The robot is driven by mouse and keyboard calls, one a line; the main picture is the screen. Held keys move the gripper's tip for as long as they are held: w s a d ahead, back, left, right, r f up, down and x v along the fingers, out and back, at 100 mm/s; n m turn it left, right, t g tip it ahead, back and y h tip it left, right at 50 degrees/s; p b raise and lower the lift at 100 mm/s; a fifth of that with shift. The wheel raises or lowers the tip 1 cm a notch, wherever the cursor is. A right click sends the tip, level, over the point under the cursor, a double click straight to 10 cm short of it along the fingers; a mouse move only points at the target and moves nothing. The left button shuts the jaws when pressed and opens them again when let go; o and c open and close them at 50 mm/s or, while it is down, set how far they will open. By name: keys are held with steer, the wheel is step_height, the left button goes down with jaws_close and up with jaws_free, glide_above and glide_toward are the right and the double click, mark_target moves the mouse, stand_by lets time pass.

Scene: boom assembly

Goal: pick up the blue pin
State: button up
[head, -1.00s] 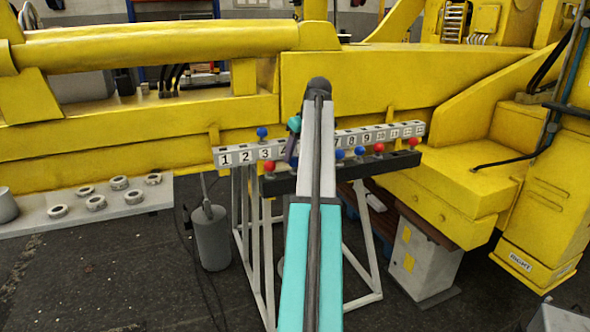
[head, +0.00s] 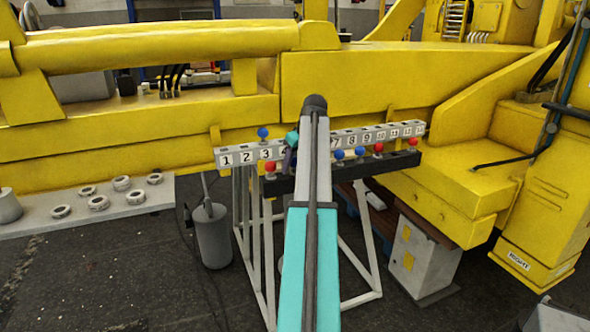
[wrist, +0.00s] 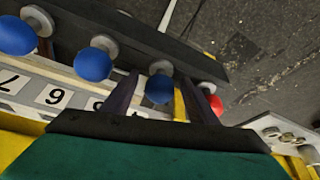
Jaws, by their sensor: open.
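A blue pin (wrist: 159,88) with a round head sits on a grey collar at the black rail in the wrist view. My gripper (wrist: 158,78) is open, with one dark finger on each side of this pin; I cannot tell whether they touch it. Two more blue pins, a middle one (wrist: 94,64) and a left one (wrist: 15,36), stand on the same rail. They seem to be the right-hand blue pins (head: 338,154) (head: 360,151) in the head view. Another blue pin (head: 263,132) stands on the numbered rail (head: 226,158). My arm hides the gripped area in the head view.
Red pins (head: 271,166) (head: 379,148) stand on the black rail (head: 402,161); one shows just right of my fingers in the wrist view (wrist: 216,105). The yellow boom (head: 190,85) lies behind. A grey shelf (head: 95,220) with several rings is at left.

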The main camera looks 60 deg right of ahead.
stand_by(0.3)
steer(key=c, duration=1.3)
steer(key=shift+r, duration=0.1)
step_height(320, 180, up, 10)
steer(key=shift+f+b, duration=0.1)
steer(key=shift+b, duration=0.95)
step_height(320, 180, up, 8)
steer(key=p, duration=0.4)
steer(key=shift+f, duration=0.2)
stand_by(0.5)
steer(key=shift+w, duration=0.1)
